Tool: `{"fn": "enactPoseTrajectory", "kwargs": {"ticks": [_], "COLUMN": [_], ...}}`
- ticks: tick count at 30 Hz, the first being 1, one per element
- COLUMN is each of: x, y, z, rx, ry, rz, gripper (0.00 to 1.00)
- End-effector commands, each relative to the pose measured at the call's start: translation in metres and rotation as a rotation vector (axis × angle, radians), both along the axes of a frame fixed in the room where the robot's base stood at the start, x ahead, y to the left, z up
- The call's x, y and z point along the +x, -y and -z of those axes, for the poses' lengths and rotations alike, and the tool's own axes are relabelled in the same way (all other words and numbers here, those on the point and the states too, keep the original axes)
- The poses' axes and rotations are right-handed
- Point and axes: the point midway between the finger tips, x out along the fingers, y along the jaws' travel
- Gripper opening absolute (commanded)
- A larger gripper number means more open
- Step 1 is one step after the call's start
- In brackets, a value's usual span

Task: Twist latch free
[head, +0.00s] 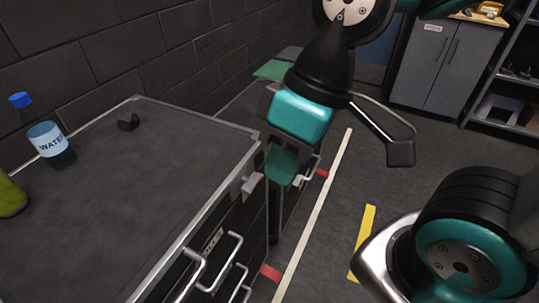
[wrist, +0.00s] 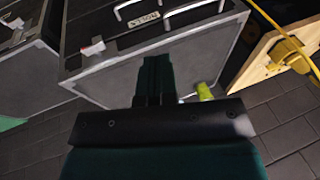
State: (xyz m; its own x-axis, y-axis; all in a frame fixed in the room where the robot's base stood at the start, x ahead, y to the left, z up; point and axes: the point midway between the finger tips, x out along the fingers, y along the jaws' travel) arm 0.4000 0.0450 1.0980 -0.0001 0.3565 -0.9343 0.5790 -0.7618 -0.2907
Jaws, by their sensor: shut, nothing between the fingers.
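A small grey latch (head: 251,183) sits at the upper front corner of the near dark cabinet (head: 180,160), beside a label plate. In the wrist view a pale latch with a red mark (wrist: 92,47) shows on a cabinet front, left of a label (wrist: 145,20). My gripper (head: 281,178) points down just right of the near latch in the head view, apart from it as far as I can tell. Its dark green fingers (wrist: 156,66) are together and empty. They hide part of the cabinet behind.
A water bottle (head: 49,138), a green bottle (head: 10,196) and a small black object (head: 128,122) stand on the near cabinet. Drawer handles (head: 224,262) stick out from its front. A second cabinet is behind my gripper. Floor right of the white line (head: 318,210) is partly clear.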

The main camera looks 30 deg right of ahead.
Motion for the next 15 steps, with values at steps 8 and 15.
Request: {"fn": "enactPoseTrajectory", "kwargs": {"ticks": [8, 15], "x": [0.000, 0.053], "y": [0.000, 0.007], "z": [0.000, -0.001], "rx": [0.000, -0.073], "ry": [0.000, -0.124], "rz": [0.001, 0.364], "gripper": [0.00, 0.00]}}
